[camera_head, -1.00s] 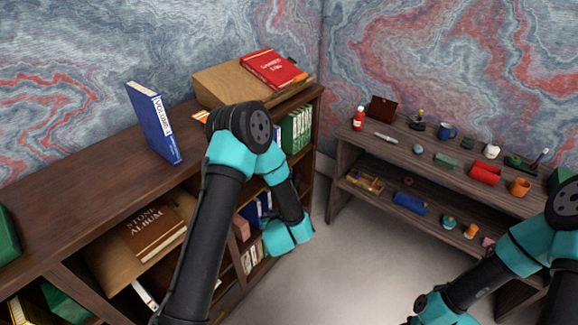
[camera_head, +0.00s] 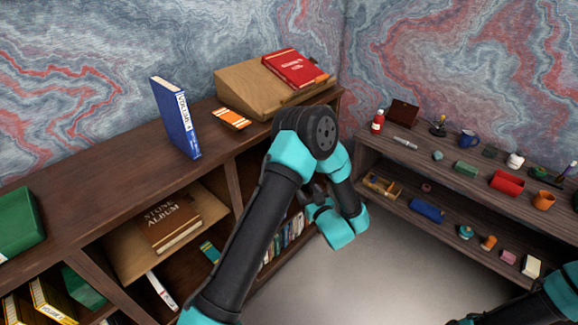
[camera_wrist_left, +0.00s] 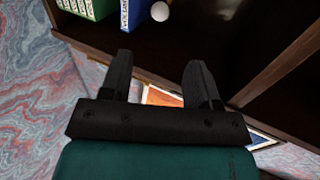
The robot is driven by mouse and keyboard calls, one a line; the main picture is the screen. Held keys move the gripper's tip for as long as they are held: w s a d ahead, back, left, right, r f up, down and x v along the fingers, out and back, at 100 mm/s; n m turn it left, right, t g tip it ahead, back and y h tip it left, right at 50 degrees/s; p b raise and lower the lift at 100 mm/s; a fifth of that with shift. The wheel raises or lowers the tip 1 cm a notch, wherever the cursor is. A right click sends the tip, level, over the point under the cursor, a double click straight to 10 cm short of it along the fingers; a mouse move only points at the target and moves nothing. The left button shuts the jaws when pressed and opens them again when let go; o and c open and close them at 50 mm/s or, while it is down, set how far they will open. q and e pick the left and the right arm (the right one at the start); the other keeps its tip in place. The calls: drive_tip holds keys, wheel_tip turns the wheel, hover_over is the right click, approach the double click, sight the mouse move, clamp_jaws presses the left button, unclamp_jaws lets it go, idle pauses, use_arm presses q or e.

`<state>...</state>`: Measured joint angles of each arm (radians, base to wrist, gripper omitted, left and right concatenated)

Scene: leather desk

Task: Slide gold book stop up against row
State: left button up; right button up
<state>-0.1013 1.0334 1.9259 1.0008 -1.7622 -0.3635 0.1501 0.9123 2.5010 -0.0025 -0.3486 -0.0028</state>
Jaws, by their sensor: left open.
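In the left wrist view, a row of green books (camera_wrist_left: 88,8) stands at the top left, with a blue volume (camera_wrist_left: 136,12) beside it. A small pale round knob (camera_wrist_left: 160,11) shows at the blue volume's right side. It may be part of the gold book stop, but its colour looks whitish and the rest cannot be made out. My left gripper (camera_wrist_left: 158,62) is open, its two dark fingers apart with nothing held, short of the books. My right gripper is out of view.
A blue volume (camera_head: 177,118) stands on the bookcase top (camera_head: 95,185), near an orange item (camera_head: 232,118) and a wooden slope with a red book (camera_head: 295,69). A brown album (camera_head: 168,225) lies in a compartment. A side shelf (camera_head: 470,185) holds several small items.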

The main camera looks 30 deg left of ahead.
use_arm(q)
drive_tip(key=x, duration=1.6)
drive_tip(key=shift+a, duration=0.35)
drive_tip(key=shift+w+f, duration=0.1)
clamp_jaws()
drive_tip(key=shift+w, duration=0.1)
